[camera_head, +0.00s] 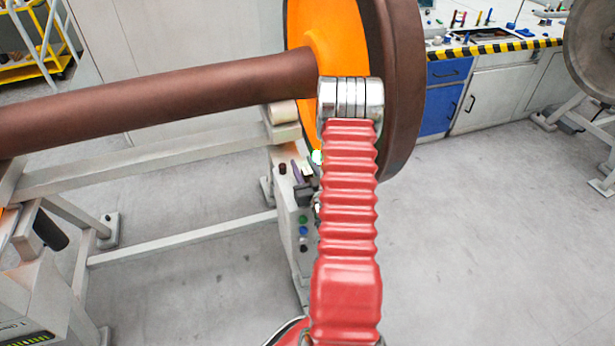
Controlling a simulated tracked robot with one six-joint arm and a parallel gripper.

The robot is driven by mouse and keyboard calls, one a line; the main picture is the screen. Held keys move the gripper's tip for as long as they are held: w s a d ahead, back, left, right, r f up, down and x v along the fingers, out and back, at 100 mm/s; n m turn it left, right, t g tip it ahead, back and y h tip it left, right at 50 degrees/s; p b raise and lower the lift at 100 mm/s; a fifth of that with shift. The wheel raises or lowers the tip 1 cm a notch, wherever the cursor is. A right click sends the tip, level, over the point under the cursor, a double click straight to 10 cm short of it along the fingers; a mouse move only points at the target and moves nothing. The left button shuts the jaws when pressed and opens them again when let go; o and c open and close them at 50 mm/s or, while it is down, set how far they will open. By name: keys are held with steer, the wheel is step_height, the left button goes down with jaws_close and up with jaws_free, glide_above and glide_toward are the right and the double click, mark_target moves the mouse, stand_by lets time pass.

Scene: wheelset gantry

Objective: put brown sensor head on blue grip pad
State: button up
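A small dark brown cylinder (283,168) stands at the top left of the light grey control box beneath the wheel; it may be the brown sensor head, but it is too small to be sure. A small blue round spot (303,231) shows on the box's face, between a green one and a dark one; I cannot tell whether it is the blue grip pad. My red ribbed arm with its silver joint hides much of this area. Dark parts that seem to be my gripper (304,184) show just left of the arm, right of the brown cylinder. Its fingertips are not clear.
A brown axle (160,100) and a large wheel (400,80) with an orange face rest on a grey frame (170,172). The control box (290,240) stands below. A workbench with blue drawers (445,90) is behind right.

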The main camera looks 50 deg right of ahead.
jaws_close()
steer(key=shift+r, duration=0.15)
step_height(320, 180, up, 10)
stand_by(1.0)
stand_by(0.4)
